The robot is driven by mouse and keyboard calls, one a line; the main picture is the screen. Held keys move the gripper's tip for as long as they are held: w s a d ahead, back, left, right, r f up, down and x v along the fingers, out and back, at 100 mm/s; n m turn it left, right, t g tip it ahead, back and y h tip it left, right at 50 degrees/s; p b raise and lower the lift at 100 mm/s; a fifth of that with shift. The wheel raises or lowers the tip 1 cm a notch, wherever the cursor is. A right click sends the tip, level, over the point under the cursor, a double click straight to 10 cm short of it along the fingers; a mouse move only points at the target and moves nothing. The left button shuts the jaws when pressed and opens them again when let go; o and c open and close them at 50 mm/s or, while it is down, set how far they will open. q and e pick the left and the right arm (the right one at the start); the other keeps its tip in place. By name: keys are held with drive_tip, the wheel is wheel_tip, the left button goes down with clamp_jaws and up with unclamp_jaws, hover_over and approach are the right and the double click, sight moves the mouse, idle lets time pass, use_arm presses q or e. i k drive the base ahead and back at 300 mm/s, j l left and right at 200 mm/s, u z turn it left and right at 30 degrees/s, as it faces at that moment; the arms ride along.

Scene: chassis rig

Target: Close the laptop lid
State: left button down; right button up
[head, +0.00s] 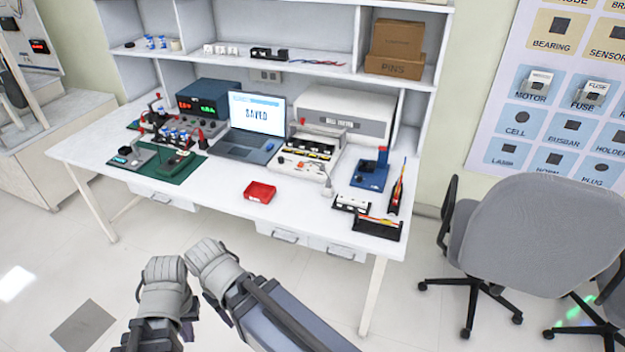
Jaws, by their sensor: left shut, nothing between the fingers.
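The laptop (257,116) stands open on the white workbench, left of the middle in the head view. Its lid is upright, with a bright screen reading "SAVED", and its dark keyboard base lies flat in front. My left gripper (166,267) is shut and empty at the lower left, in front of the bench and well short of the laptop. My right gripper (207,255) is close beside it, its arm coming from the lower right. Its jaw opening cannot be made out. Neither gripper touches the laptop.
A cell tester (345,110) stands right of the laptop, with a white battery device (305,160) before it. A green mat (172,165) with parts lies to the left. A red tray (260,191) is near the front edge. A grey chair (535,225) stands right.

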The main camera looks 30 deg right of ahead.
sight(259, 112)
drive_tip(key=i+l, duration=0.15)
drive_tip(key=i, duration=0.5)
drive_tip(key=i+l, duration=0.1)
drive_tip(key=i, duration=0.55)
drive_tip(key=i+l, duration=0.15)
drive_tip(key=i, duration=0.55)
